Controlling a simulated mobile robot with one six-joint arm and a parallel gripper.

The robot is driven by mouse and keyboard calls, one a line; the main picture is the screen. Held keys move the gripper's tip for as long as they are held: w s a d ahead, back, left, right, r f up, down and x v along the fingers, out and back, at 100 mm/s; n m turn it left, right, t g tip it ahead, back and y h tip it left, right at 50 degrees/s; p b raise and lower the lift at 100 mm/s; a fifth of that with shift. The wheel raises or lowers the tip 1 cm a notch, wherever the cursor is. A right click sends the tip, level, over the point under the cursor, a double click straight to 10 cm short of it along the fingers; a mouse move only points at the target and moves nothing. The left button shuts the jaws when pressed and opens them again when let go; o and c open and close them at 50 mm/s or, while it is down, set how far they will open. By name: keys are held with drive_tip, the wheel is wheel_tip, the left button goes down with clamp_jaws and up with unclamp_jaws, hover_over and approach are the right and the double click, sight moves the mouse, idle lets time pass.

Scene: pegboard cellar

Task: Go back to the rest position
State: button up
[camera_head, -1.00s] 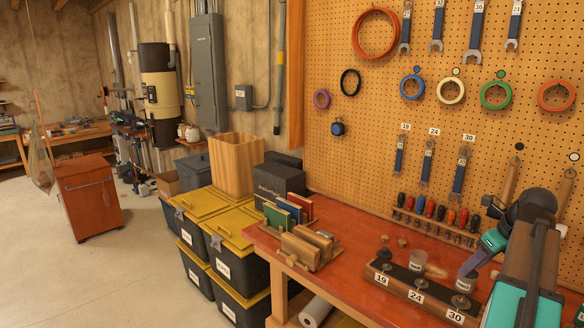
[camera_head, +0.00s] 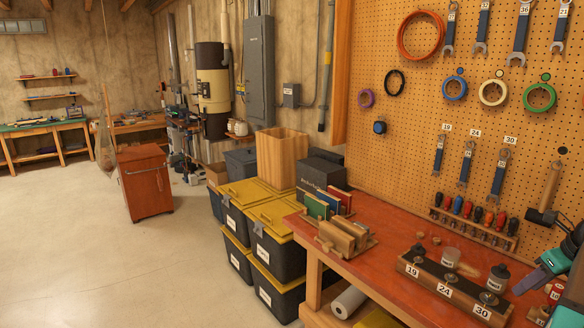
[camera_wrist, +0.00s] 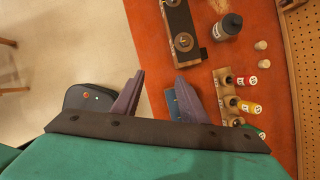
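My gripper (camera_wrist: 160,77) shows in the wrist view with its two purple-grey fingers apart and nothing seen between the tips. It is over the edge of the red workbench (camera_wrist: 151,15), with pale floor below the gap. A blue flat piece (camera_wrist: 171,103) shows close beside the right finger; I cannot tell whether they touch. In the head view my arm is at the right edge, over the bench, and my gripper (camera_head: 522,284) is partly in the picture.
The numbered wooden block (camera_head: 440,284), a dark bottle (camera_head: 498,277) and the wooden card rack (camera_head: 343,240) stand on the bench. Yellow-lidded bins (camera_head: 270,222) stand left of it. A pegboard (camera_head: 420,110) rises behind. Floor (camera_head: 110,265) is clear at left, before a red cabinet (camera_head: 146,185).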

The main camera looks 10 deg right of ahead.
drive_tip(key=w+a+f+n+g+y+b, duration=0.2)
drive_tip(key=w+a+f, duration=0.3)
drive_tip(key=a+f, duration=0.7)
drive_tip(key=w+a+f+n+g+y+b, duration=0.15)
drive_tip(key=w+a+f, duration=0.35)
drive_tip(key=a+f, duration=0.75)
drive_tip(key=s+a+f+n+g+b, duration=0.1)
drive_tip(key=a+f, duration=0.3)
drive_tip(key=f, duration=0.3)
drive_tip(key=s+a+f+n+g+b, duration=0.1)
drive_tip(key=s+a+f+n+g, duration=0.1)
drive_tip(key=a+f, duration=0.35)
drive_tip(key=s+a+f+n+g+b, duration=0.1)
drive_tip(key=s+a+f+n, duration=0.15)
drive_tip(key=f, duration=0.35)
drive_tip(key=s+a+f+n+g+b, duration=0.1)
drive_tip(key=s+a+f, duration=0.25)
drive_tip(key=f, duration=0.25)
drive_tip(key=s+a+f+n+g+h+b, duration=0.1)
drive_tip(key=s+a+f+n, duration=0.3)
drive_tip(key=s+f+n, duration=0.5)
drive_tip(key=s+a+f+n+g+h+b, duration=0.1)
drive_tip(key=s+a+f+n+h, duration=0.2)
drive_tip(key=s+f+n, duration=0.7)
drive_tip(key=s+n, duration=0.1)
drive_tip(key=n, duration=0.4)
drive_tip(key=shift+a+f, duration=0.2)
drive_tip(key=shift+a, duration=0.15)
